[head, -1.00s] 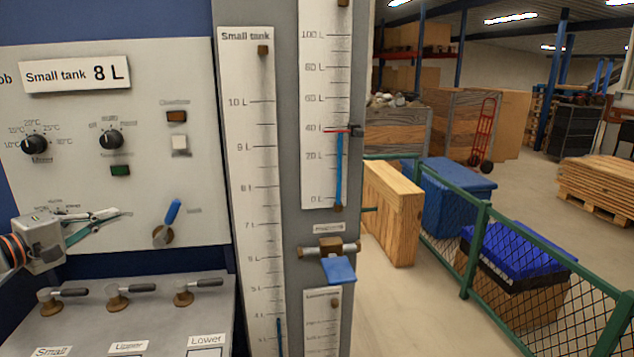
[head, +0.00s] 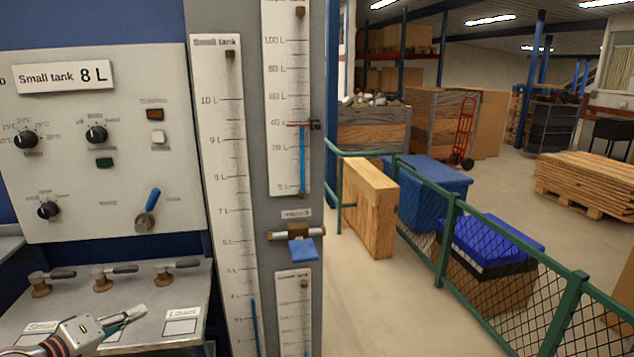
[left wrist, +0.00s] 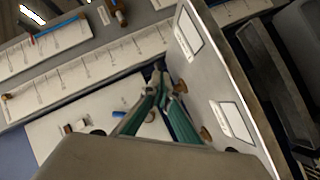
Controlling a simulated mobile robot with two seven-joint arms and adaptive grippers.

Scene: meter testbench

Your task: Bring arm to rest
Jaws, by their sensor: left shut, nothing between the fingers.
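My left gripper (head: 124,321) is low at the left of the head view, in front of the sloped valve shelf (head: 190,296). Its fingers are shut and empty, pointing right. In the left wrist view the green-sided fingers (left wrist: 166,88) come together, with the panel and shelf beyond them. The gripper hides part of the labels on the shelf. I cannot tell if it touches the shelf. My right gripper is not in view.
Lever valves (head: 103,279) stand on the shelf above my gripper. The control panel (head: 90,170) has knobs and a blue-handled lever (head: 148,208). Tall gauge boards (head: 220,150) stand right of it. A green fence (head: 447,240) bounds the floor at right.

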